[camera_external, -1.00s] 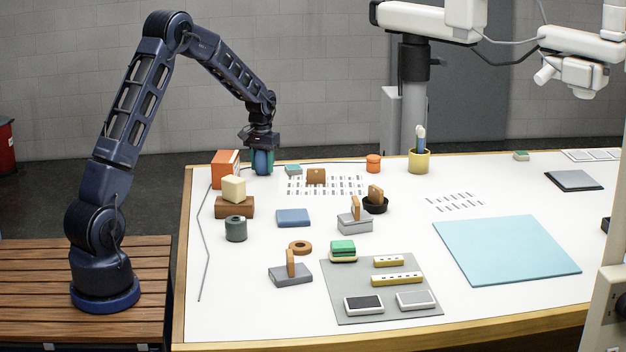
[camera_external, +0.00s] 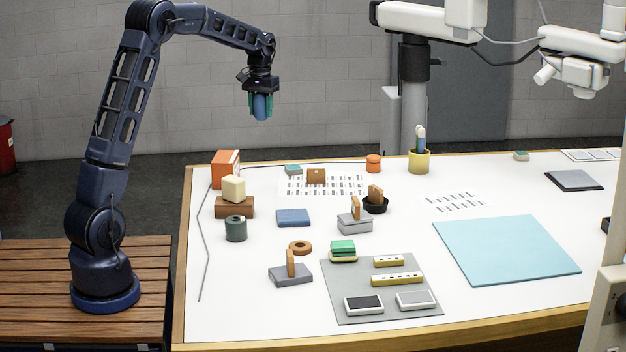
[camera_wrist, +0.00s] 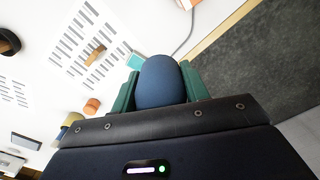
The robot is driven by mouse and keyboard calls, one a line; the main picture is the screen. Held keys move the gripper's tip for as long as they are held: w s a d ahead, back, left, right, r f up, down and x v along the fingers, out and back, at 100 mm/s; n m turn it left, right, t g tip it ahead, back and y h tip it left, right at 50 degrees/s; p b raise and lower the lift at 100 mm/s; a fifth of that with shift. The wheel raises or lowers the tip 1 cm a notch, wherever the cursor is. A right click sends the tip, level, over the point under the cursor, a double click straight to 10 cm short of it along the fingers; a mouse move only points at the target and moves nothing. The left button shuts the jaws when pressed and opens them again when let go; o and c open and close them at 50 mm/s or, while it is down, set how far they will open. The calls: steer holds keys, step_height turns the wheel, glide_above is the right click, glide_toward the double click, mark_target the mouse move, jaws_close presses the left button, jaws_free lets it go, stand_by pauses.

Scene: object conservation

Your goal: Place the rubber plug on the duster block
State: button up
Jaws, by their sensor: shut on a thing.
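My gripper (camera_external: 261,104) has green fingers and is shut on a blue rounded plug (camera_external: 262,108), which I take to be the rubber plug. It hangs in the air above the table's back left. In the wrist view the blue plug (camera_wrist: 162,82) sits between the two green fingers. I cannot tell for certain which thing is the duster block. A flat blue block (camera_external: 293,217) lies on the table at left of centre. A green block with a pale yellow base (camera_external: 343,250) lies on the grey mat's edge.
An orange box (camera_external: 226,168) and a brown block (camera_external: 234,208) with a cream cube on it stand near the left edge. The light blue mat (camera_external: 506,250) is bare.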

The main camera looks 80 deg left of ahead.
steer(key=shift+r, duration=0.7)
steer(key=shift+w+d, duration=0.1)
steer(key=w+d+r+m, duration=0.2)
steer(key=w+d+m, duration=0.2)
steer(key=w+d, duration=0.8)
step_height(320, 180, up, 3)
steer(key=m, duration=1.3)
glide_above(342, 243)
step_height(342, 243, down, 20)
steer(key=shift+r, duration=0.2)
steer(key=shift+f, duration=0.5)
